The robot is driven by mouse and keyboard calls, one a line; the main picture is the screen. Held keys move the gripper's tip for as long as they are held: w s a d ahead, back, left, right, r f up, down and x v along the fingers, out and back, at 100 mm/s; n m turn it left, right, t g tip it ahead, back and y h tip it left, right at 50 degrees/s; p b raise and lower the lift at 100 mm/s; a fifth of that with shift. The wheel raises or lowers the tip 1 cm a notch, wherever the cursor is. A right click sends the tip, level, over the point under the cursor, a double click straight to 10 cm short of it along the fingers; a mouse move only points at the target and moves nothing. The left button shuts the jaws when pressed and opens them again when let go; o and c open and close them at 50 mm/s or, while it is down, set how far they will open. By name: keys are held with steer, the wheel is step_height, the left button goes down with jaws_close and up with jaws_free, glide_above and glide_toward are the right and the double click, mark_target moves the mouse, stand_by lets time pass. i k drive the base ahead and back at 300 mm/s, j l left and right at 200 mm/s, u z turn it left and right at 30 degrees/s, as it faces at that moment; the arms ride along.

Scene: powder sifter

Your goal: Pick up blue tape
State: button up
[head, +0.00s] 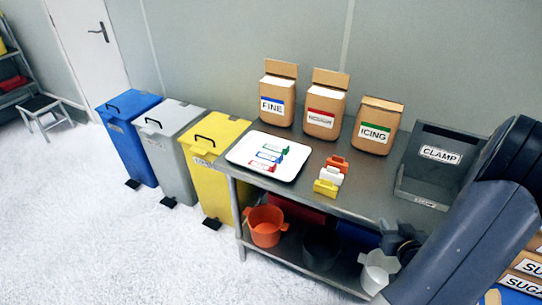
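A small blue strip with a pale label (269,156), which looks like the blue tape, lies on a white tray (240,158) on the metal table. It lies between a green strip (273,148) and a red strip (262,166). Nothing touches it from above. My arm fills the lower right of the head view, well away from the tray. A dark part at its left edge (400,238) may be my gripper; its fingers cannot be made out, nor what they hold.
Paper bags, FINE (278,98), a red-labelled one (323,108) and ICING (377,128), stand behind the tray. Orange, white and yellow clamps (329,176) sit right of it. A CLAMP bin (437,158) is farther right. Blue, grey and yellow bins (213,160) stand left.

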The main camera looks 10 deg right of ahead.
mark_target(273, 158)
steer(key=i+j+z, duration=0.25)
steer(key=j, duration=0.4)
steer(key=i+j+z, duration=0.1)
steer(key=i+j, duration=0.2)
steer(key=i+j+z, duration=0.1)
steer(key=j, duration=0.35)
steer(key=i+j+z, duration=0.1)
steer(key=j, duration=0.3)
steer(key=i+j+z, duration=0.15)
steer(key=j, duration=0.25)
steer(key=i+j+z, duration=0.1)
steer(key=j, duration=0.3)
steer(key=i, duration=0.05)
